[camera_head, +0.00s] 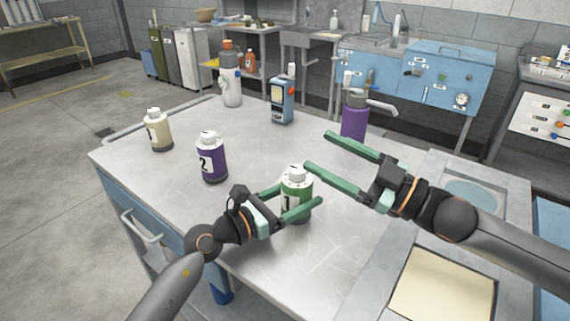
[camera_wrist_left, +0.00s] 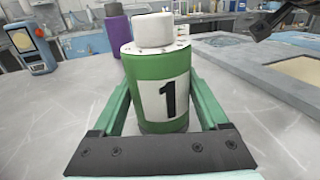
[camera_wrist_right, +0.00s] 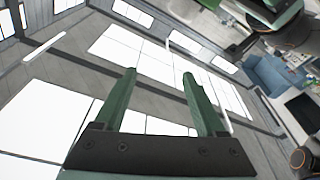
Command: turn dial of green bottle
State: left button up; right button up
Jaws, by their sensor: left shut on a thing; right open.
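The green bottle (camera_head: 297,196) stands upright on the metal table with a white band marked 1 and a white dial (camera_head: 296,172) on top. It also fills the middle of the left wrist view (camera_wrist_left: 160,95), where its white dial (camera_wrist_left: 153,30) shows clearly. My left gripper (camera_head: 300,197) is shut on the bottle's body, one green finger on each side, below the dial. My right gripper (camera_head: 316,150) is open and empty, just above and to the right of the bottle. The right wrist view shows its empty fingers (camera_wrist_right: 165,85) against the ceiling.
A purple bottle (camera_head: 212,162) marked 2 and a cream bottle (camera_head: 158,137) stand to the left on the table (camera_head: 255,135).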

aim_at(290, 167)
notch_tip(290, 167, down, 6)
jog(key=d+m+h, duration=0.2)
jog(key=m+h, duration=0.1)
jog(key=m, duration=0.3)
jog(key=shift+t, duration=0.3)
jog(key=x, duration=1.1)
jog(key=shift+s+a+f, duration=0.15)
jog(key=shift+a, duration=0.25)
grip_shut()
